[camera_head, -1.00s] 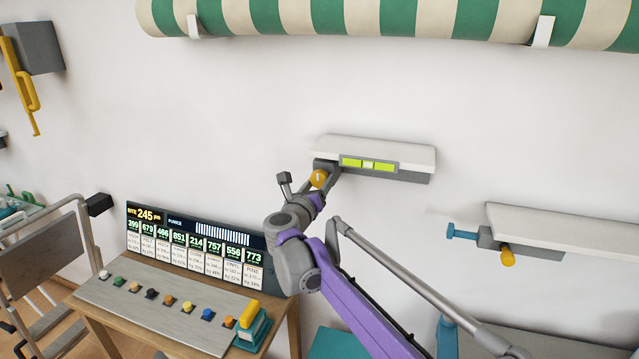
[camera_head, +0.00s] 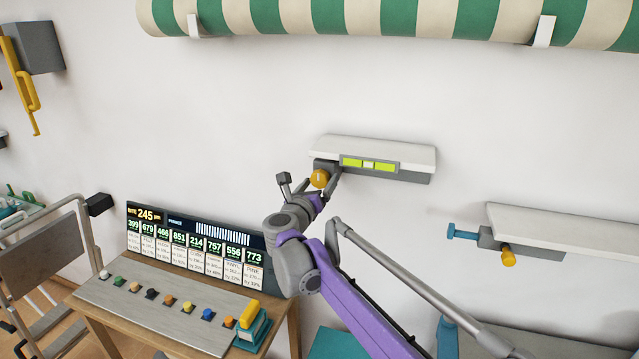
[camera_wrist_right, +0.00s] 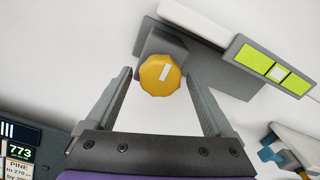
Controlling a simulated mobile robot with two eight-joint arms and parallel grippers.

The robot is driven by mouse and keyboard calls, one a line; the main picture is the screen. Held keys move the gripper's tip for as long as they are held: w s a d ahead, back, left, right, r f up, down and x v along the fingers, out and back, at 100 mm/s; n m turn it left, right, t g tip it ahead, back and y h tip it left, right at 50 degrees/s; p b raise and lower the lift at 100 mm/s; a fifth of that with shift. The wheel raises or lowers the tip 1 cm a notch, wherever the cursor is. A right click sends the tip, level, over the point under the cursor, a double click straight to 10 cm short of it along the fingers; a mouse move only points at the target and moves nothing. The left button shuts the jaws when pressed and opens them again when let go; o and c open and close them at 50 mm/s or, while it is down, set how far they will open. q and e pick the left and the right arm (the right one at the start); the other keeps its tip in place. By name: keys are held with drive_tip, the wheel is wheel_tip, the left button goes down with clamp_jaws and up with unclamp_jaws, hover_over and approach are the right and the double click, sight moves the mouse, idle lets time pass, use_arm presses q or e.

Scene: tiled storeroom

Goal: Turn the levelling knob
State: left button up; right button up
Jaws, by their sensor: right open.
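The levelling knob (camera_head: 319,178) is a round orange-yellow knob on a grey block at the left end of a white wall shelf (camera_head: 380,149). In the right wrist view the knob (camera_wrist_right: 160,75) has a scalloped edge and a white mark tilted slightly from upright. A green level strip (camera_head: 368,164) with a pale middle segment sits on the shelf's front. My right gripper (camera_head: 309,181) is open around the knob, one finger on each side. In the wrist view a gap shows between the knob and each finger (camera_wrist_right: 160,100). My left gripper is not in view.
A second white shelf (camera_head: 570,228) with an orange knob and teal handle is at the right. A wooden table (camera_head: 180,322) with a display panel and coloured knobs stands below left. A striped roll (camera_head: 380,15) hangs above. The wall between is bare.

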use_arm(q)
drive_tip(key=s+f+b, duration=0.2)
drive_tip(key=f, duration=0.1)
use_arm(e)
drive_tip(key=v, duration=1)
drive_tip(key=shift+s, duration=0.2)
drive_tip(key=shift+r, duration=0.1)
